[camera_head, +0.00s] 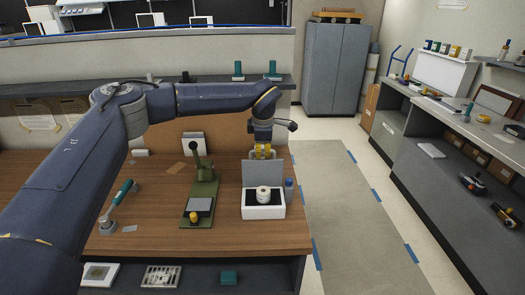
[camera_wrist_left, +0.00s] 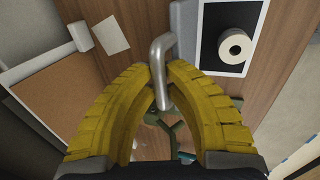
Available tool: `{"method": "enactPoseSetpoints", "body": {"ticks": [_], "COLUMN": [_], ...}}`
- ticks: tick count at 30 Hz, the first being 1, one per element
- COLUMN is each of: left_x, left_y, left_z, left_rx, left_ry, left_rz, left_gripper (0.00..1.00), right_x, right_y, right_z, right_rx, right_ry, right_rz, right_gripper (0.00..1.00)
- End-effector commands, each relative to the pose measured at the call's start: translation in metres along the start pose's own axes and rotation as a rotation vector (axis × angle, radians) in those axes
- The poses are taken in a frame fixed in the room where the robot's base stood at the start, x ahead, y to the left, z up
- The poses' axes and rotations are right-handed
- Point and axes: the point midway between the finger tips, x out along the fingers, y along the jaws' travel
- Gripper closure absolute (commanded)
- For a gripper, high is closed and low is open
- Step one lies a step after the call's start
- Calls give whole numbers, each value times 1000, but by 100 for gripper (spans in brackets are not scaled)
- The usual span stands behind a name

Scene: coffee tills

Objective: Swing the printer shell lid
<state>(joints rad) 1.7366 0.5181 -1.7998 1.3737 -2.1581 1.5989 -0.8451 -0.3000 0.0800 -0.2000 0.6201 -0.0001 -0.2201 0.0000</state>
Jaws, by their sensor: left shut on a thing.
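The printer (camera_head: 263,213) is a white open box with a black inside at the right of the wooden counter. A white paper roll (camera_head: 263,193) stands in it. Its grey lid (camera_head: 250,174) stands about upright at the back edge. My left gripper (camera_head: 264,152) is at the lid's top edge. In the left wrist view its yellow fingers (camera_wrist_left: 165,100) are shut around a bent metal handle (camera_wrist_left: 158,60). There the lid (camera_wrist_left: 184,30) shows nearly edge-on, beside the printer's dark inside and paper roll (camera_wrist_left: 235,46). My right gripper is not in view.
A green lever press (camera_head: 202,190) stands left of the printer. A small blue object (camera_head: 289,184) is close to the printer's right. A shelf (camera_head: 220,87) runs behind the counter. The counter (camera_head: 230,238) is clear in front.

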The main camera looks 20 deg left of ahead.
Motion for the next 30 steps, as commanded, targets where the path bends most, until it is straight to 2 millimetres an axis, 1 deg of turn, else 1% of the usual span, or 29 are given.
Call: {"method": "enactPoseSetpoints", "body": {"ticks": [7, 15, 19, 30], "left_x": [-1, -8, -10, -12], "left_y": [-4, -24, -30, -32], "left_z": [0, -1, -1, -1], "left_rx": [0, 1, 1, -1], "left_ry": [1, 2, 2, 1], "left_rz": [-1, -3, -3, -1], "left_gripper": [100, 100, 100, 100], "right_x": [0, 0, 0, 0], "right_y": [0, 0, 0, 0], "right_z": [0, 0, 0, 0], "right_rx": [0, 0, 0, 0], "right_ry": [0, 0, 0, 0], "right_rz": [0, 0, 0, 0], "right_gripper": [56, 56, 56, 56]}}
